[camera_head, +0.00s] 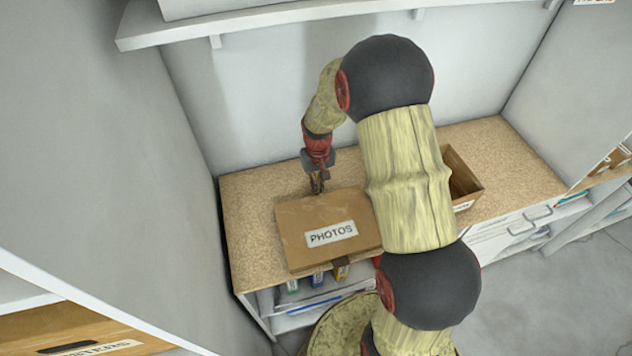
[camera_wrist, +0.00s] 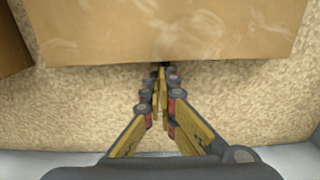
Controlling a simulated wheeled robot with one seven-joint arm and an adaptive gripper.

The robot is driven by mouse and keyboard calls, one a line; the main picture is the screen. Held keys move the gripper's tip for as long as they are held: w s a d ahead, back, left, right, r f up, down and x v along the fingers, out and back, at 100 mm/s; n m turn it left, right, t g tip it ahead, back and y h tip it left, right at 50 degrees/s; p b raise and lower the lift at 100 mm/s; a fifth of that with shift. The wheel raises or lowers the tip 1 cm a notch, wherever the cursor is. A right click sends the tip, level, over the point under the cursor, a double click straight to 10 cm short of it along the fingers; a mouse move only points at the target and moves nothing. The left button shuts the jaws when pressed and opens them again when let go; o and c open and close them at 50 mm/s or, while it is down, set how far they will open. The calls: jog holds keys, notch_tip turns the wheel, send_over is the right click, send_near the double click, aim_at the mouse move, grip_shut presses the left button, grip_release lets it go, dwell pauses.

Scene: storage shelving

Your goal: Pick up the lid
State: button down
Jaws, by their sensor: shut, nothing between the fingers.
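The lid (camera_head: 290,222) is a flat brown cardboard piece with a white label reading PHOTOS, lying on the left part of the cork-coloured counter. My gripper (camera_head: 317,188) points down at the lid's back edge. In the wrist view the gripper (camera_wrist: 161,75) is shut, with its fingertips close together and empty at the edge of a brown cardboard surface (camera_wrist: 165,30), which appears to be the lid. I cannot tell whether the fingertips touch it. My arm covers the area right of the lid.
An open cardboard box (camera_head: 462,180) stands on the counter (camera_head: 510,155) to the right, partly behind my arm. A white shelf (camera_head: 270,18) runs above along the wall. Counter is clear left of the lid. Coloured items sit on a shelf below.

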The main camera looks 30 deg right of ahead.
aim_at(322, 198)
jog(key=s, duration=0.2)
jog(key=s+a+p, duration=0.1)
jog(key=s, duration=0.1)
jog(key=shift+s, duration=0.25)
dwell(0.3)
